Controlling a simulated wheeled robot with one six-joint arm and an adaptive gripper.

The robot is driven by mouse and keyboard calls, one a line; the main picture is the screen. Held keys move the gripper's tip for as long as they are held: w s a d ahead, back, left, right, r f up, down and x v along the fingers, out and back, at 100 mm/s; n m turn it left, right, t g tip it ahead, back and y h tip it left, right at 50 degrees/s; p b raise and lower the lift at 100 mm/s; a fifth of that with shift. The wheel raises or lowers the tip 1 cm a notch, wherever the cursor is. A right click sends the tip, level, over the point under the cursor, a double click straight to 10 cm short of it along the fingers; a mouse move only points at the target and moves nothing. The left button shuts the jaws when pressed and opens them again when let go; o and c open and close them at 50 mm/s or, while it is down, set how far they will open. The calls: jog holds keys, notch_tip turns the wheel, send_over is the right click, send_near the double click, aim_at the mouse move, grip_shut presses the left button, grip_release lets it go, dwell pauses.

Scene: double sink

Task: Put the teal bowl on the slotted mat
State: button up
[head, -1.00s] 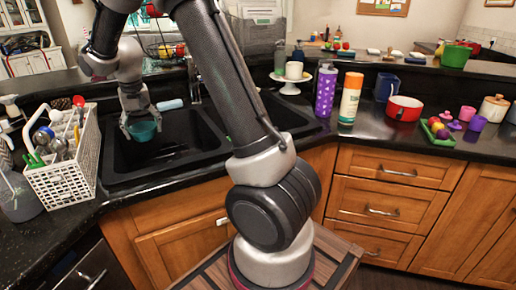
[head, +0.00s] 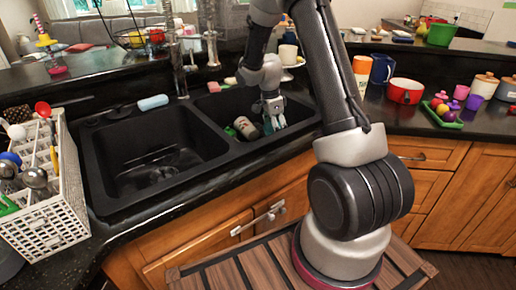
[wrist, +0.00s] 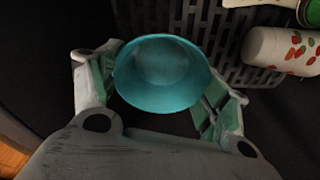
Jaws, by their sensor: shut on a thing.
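The teal bowl (wrist: 162,72) is between the two fingers of my gripper (wrist: 160,100) in the wrist view, its open side toward the camera. My gripper is shut on it. In the head view my gripper (head: 273,118) is down in the right sink basin, and only a little teal shows at its fingertips. The dark grey slotted mat (wrist: 190,22) shows in the wrist view, past and partly behind the bowl. The bowl covers part of it. I cannot tell whether the bowl touches the mat.
A white cup with red spots (wrist: 285,50) lies on its side at the right of the wrist view, beside the bowl. A white utensil basket (head: 50,215) stands left of the sink, and a divider separates the basins.

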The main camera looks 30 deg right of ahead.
jog(key=shift+m, duration=0.6)
jog(key=f, duration=0.6)
jog(key=shift+s+d+f, duration=0.3)
jog(key=shift+d+f, duration=0.1)
jog(key=shift+f, duration=2)
jog(key=shift+a+f, duration=0.1)
jog(key=shift+f, duration=0.15)
jog(key=o, duration=1.1)
